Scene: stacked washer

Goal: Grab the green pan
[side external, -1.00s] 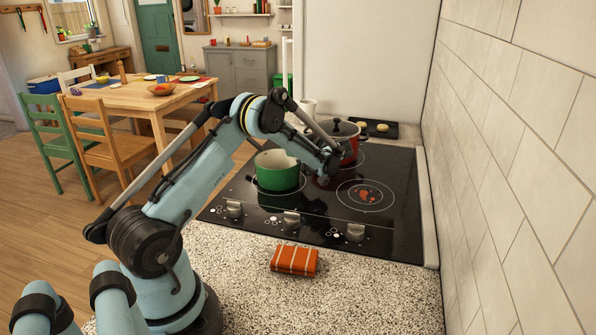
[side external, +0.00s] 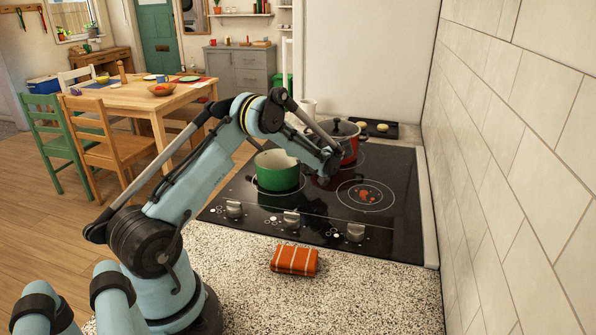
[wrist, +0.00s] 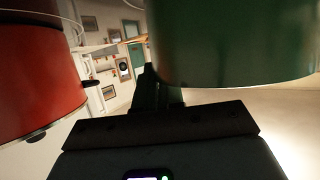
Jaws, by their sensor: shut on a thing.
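The green pan (side external: 278,172) is at the front left of the black hob in the side view, upright, with a pale inside. Its green wall (wrist: 235,40) fills the upper right of the wrist view, very close to the camera. My gripper (wrist: 163,85) is shut on the green pan, with its dark fingers reaching up to the lower left of the pan's wall. In the side view my wrist is just right of the pan, and the fingers are hard to make out there. The exact spot of the grip is hidden.
A red pot (side external: 350,148) with a dark lid stands close behind my wrist; it also fills the left of the wrist view (wrist: 38,70). An orange striped cloth (side external: 295,260) lies on the speckled counter. A tiled wall (side external: 510,150) bounds the hob (side external: 395,225) on the right.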

